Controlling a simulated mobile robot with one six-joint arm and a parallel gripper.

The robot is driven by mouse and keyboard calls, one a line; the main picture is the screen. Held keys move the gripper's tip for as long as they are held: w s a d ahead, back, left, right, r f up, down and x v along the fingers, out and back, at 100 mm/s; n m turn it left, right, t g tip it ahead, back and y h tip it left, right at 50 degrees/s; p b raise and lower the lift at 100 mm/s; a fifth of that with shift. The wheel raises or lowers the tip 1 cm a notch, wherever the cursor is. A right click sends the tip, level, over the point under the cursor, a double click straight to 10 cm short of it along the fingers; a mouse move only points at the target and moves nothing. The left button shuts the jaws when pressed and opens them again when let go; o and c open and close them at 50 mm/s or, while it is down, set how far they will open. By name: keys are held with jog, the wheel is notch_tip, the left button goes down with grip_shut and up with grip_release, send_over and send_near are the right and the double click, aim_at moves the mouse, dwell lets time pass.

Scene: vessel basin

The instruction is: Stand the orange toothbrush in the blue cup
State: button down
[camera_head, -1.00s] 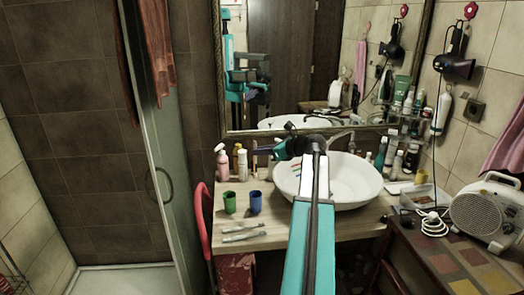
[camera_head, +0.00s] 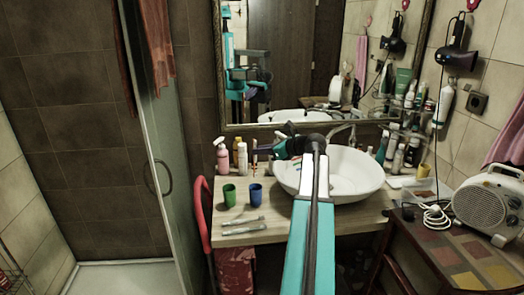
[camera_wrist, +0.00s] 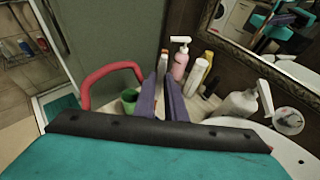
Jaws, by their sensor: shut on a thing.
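The blue cup (camera_head: 255,195) stands upright on the counter, right of a green cup (camera_head: 229,195). My gripper (camera_head: 261,149) is above and slightly behind the blue cup in the head view, with its fingers pointing left. It is shut on the orange toothbrush (camera_head: 254,170), a thin, roughly upright strip whose lower end shows just above the cup's rim. I cannot tell whether that end is over the opening or behind it.
Two pale toothbrushes (camera_head: 243,226) lie on the counter (camera_head: 275,228) in front of the cups. A pink bottle (camera_head: 222,163) and white bottles (camera_head: 242,158) stand behind. The white basin (camera_head: 345,180) is to the right. A red chair (camera_head: 203,210) is at the counter's left edge.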

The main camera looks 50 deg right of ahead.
jog(key=shift+f+b, duration=1.1)
jog(key=shift+f, duration=0.4)
notch_tip(320, 180, down, 7)
jog(key=b, duration=0.1)
jog(key=shift+r, duration=0.2)
jog(key=shift+f, duration=0.1)
jog(key=c, duration=1.7)
grip_release()
jog(key=shift+c, duration=0.2)
jog(key=b+v, duration=0.2)
jog(key=v, duration=1.2)
jog(key=shift+b, duration=0.3)
